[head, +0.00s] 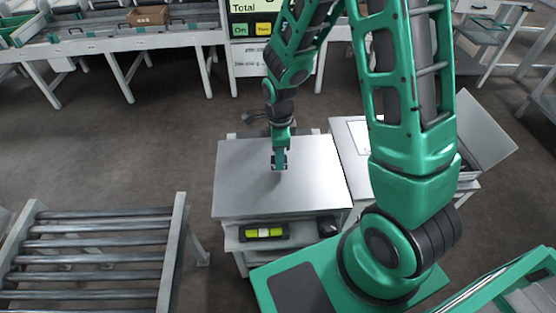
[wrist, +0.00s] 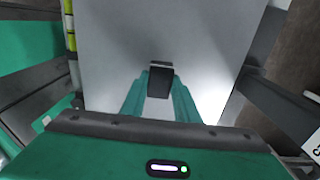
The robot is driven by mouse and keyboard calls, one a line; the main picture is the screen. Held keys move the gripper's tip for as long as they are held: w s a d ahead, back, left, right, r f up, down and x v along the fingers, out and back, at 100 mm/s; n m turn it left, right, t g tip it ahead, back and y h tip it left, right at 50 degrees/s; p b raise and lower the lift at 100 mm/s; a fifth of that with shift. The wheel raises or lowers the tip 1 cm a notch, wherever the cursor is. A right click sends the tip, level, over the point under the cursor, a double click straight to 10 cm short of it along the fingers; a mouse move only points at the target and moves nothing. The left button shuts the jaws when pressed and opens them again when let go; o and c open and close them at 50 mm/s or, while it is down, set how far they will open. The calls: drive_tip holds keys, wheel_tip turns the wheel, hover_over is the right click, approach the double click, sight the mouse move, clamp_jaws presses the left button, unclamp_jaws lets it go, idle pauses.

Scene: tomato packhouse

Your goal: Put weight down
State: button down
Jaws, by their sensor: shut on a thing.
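My gripper (head: 279,164) is over the metal top of a small table (head: 240,184) in the head view. In the wrist view, my gripper (wrist: 160,100) has its two green fingers shut on a small dark block, the weight (wrist: 160,82). The weight has a dark grey front and a lighter upper edge. In the head view it is a small dark shape between the fingertips, close above or at the tabletop; I cannot tell if it touches. The bare metal top fills the middle of the wrist view.
The metal top is otherwise clear. A shelf below it holds a yellow-green item (head: 264,232). A roller conveyor (head: 95,242) stands at left. A white-topped surface with an open flap (head: 484,130) is at right. A bench with a brown box (head: 148,15) and a display (head: 254,20) are behind.

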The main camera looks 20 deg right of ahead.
drive_tip(key=shift+f, duration=0.95)
drive_tip(key=shift+f, duration=0.1)
drive_tip(key=c, duration=1.4)
unclamp_jaws()
drive_tip(key=shift+o, duration=0.2)
wheel_tip(320, 180, up, 12)
